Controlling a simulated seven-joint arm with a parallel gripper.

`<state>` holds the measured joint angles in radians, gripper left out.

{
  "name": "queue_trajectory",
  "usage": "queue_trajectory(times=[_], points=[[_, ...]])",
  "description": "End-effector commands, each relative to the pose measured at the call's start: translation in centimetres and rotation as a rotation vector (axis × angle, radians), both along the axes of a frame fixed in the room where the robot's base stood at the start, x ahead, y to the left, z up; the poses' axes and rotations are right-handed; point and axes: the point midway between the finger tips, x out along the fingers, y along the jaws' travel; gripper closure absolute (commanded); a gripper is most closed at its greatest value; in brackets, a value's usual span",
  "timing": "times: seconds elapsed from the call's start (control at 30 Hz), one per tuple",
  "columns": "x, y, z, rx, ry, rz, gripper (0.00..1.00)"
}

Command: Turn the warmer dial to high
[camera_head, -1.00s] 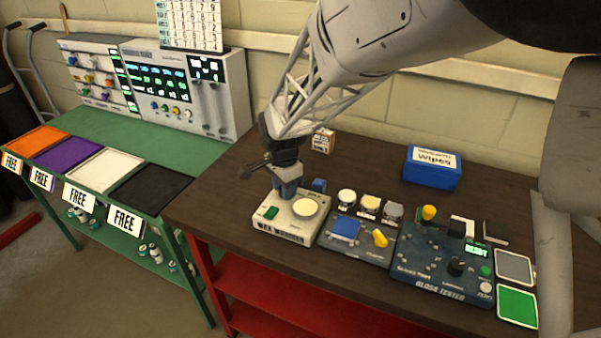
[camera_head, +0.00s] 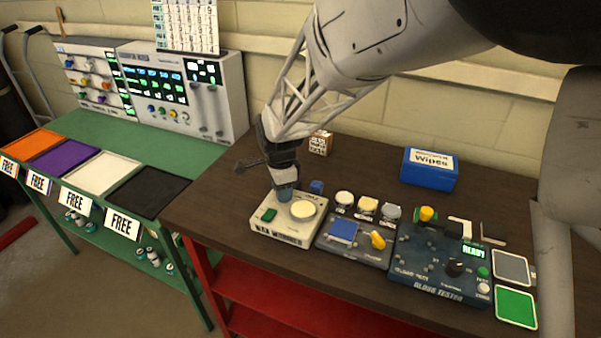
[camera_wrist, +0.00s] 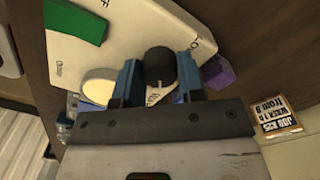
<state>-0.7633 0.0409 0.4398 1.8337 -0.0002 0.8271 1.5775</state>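The wax warmer (camera_head: 294,232) is a cream box with a green switch (camera_head: 269,215) and a round pale disc (camera_head: 303,209) on top. Its dial (camera_wrist: 159,66) is a black round knob in the wrist view; in the head view my gripper hides it. My gripper (camera_head: 284,196) points down at the warmer's back left corner. In the wrist view my gripper (camera_wrist: 160,78) has its blue fingers on both sides of the dial, seemingly touching it. Printed words lie around the dial, partly covered; I cannot read its setting.
A small blue block (camera_head: 316,187) stands close behind the warmer. Several round-topped pots (camera_head: 367,206), a device with a blue pad (camera_head: 344,231) and the gloss tester (camera_head: 440,262) stand to the right. A wipes box (camera_head: 429,170) and a small printed box (camera_head: 320,143) are behind.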

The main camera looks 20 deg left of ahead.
Motion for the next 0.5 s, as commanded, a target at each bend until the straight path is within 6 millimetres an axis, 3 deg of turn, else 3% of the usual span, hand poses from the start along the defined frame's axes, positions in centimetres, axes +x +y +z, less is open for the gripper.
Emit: queue_trajectory(times=[0.03,0.13,0.5], points=[[0.05,0.02,0.11,0.001,-0.001,0.0,0.56],[0.03,0.01,0.07,0.001,-0.001,0.0,0.4],[0.0,0.01,0.2,0.001,-0.001,0.001,0.39]])
